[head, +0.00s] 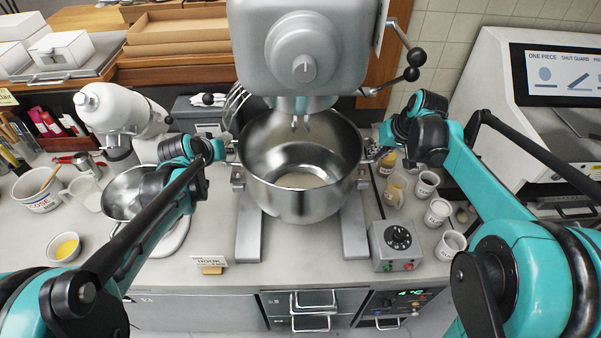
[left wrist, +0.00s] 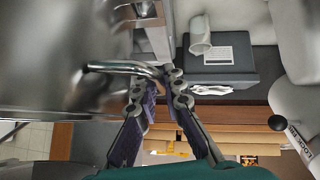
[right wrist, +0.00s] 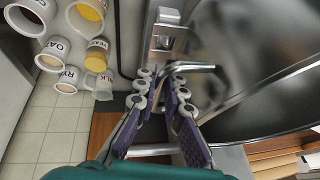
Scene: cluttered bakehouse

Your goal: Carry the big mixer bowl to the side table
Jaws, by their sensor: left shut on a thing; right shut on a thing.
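The big steel mixer bowl (head: 302,190) sits upright under the mixer head (head: 300,50), between the two legs of the mixer stand. A little pale stuff lies in its bottom. My left gripper (head: 222,160) is at the bowl's left side; in the left wrist view its fingers (left wrist: 160,85) are closed on the bowl's bent handle (left wrist: 125,67). My right gripper (head: 378,150) is at the right side; in the right wrist view its fingers (right wrist: 160,85) are closed on the other handle (right wrist: 198,67). The side table cannot be made out.
A small white mixer (head: 125,115) with its own bowl (head: 125,192) stands left. A control box (head: 397,245) and several labelled cups (head: 437,212) stand right. A hook sign (head: 210,261) is on the front edge. A large white machine (head: 535,100) is far right.

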